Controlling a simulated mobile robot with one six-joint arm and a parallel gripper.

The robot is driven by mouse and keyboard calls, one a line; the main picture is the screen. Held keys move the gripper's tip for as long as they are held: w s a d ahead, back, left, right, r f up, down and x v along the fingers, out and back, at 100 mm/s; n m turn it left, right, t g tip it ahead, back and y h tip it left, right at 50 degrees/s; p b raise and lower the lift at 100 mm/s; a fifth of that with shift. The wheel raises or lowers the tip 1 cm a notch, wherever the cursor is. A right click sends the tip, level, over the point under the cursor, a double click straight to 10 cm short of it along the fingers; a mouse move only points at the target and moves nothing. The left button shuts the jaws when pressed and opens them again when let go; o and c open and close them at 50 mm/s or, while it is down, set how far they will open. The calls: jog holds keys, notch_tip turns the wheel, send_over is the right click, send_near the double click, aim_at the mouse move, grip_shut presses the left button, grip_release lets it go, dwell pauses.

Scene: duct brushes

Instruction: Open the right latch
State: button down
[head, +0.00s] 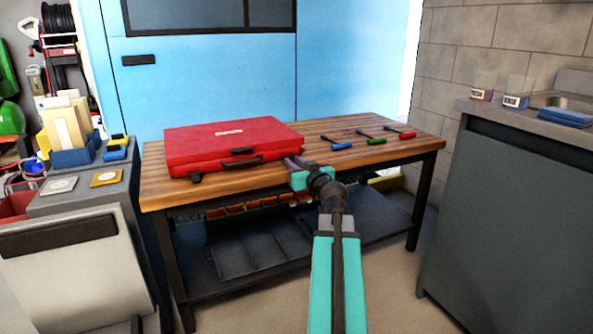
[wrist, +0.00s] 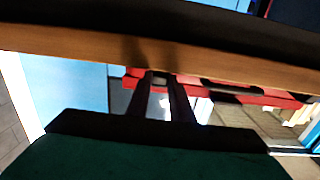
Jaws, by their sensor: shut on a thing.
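The red case (head: 225,140) lies closed on the wooden bench, with a black handle (head: 241,162) on its front. A dark left latch (head: 195,177) hangs at the front left corner. My gripper (head: 291,163) is at the front right corner of the case and covers the right latch in the head view. In the wrist view my gripper (wrist: 160,76) has its two fingers close together, shut on a small dark piece at the case's edge, at the right latch's place. The red case (wrist: 275,97) runs across that view as a strip. How far the latch is turned cannot be told.
Grey cabinets stand on both sides. The bench's front edge is close under my gripper.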

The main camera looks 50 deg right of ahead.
jog(key=shift+h+b, duration=0.3)
jog(key=shift+b, duration=0.35)
jog(key=c, duration=1.6)
grip_release()
jog(key=shift+s, duration=0.1)
jog(key=shift+o, duration=0.2)
jog(key=shift+f, duration=0.1)
